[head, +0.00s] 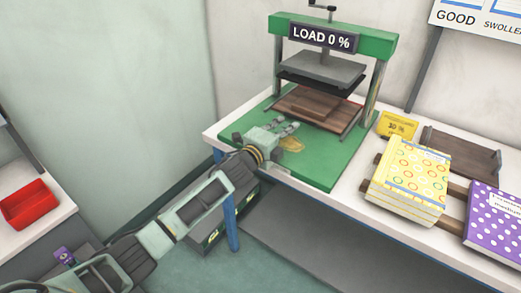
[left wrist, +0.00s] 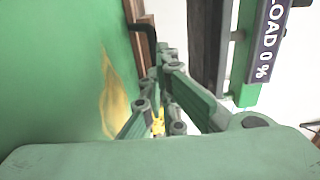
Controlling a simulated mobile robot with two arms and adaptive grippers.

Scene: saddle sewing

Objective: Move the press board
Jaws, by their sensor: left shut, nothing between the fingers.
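A brown wooden press board (head: 318,104) lies on the green base of the press, under the raised grey plate, with a smaller wooden block (head: 312,92) on or above it. The board has dark bars at its sides. My left gripper (head: 294,126) is shut and empty over the green base, just in front of the board's near left part. In the left wrist view, the fingers (left wrist: 166,62) are together, close to a black handle (left wrist: 146,32) beside a strip of brown wood (left wrist: 133,12). My right gripper is not in view.
The green press (head: 375,92) reads "LOAD 0 %". A red bin (head: 28,204) stands left.

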